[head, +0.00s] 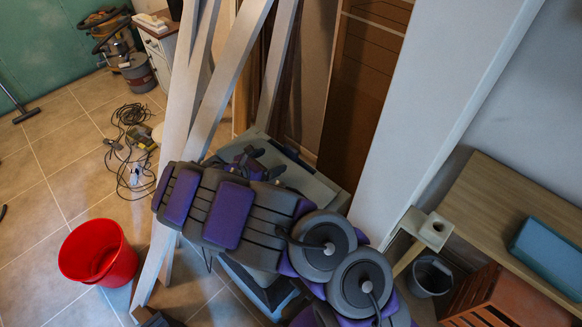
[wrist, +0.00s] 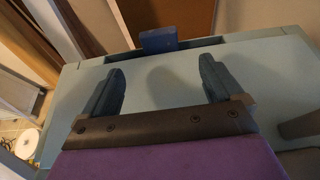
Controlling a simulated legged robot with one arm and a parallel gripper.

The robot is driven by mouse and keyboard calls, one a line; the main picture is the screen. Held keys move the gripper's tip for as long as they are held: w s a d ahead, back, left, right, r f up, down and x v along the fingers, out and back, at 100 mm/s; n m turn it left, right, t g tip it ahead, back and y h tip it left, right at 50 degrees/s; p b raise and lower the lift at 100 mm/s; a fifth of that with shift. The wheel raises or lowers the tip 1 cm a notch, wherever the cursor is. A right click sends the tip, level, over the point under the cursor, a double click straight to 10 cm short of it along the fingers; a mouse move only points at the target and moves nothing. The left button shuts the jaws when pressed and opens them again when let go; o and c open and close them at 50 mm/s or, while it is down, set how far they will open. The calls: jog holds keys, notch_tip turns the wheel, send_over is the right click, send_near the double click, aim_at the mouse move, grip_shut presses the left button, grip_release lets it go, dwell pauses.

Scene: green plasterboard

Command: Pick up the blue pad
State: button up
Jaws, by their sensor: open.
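A small dark blue block-like pad (wrist: 159,40) shows in the wrist view, upright at the far edge of a pale grey-blue flat top (wrist: 160,85). My gripper (wrist: 162,70) is open, its two dark fingers spread on either side below the pad in the picture. Nothing is between the fingers, and the pad is beyond their tips. In the head view, my purple and grey arm reaches over the same top (head: 318,187), with my gripper (head: 262,162) above it. The pad is hard to make out there.
White leaning boards (head: 225,85) stand left of the arm, and a wide pale panel (head: 430,110) stands right. A wooden table (head: 490,205) holds a blue box (head: 548,257). A red bucket (head: 98,252) and tangled cables (head: 130,135) are on the tiled floor.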

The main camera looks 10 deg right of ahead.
aim_at(289, 152)
jog(key=x, duration=0.2)
jog(key=shift+w+d+f, duration=0.15)
jog(key=shift+w+d, duration=0.1)
jog(key=shift+r+b+x, duration=0.15)
jog(key=shift+b+x, duration=0.4)
jog(key=shift+x, duration=0.8)
jog(key=shift+r+b+x, duration=0.15)
jog(key=shift+b+x, duration=0.35)
jog(key=shift+x, duration=0.9)
jog(key=c, duration=1.5)
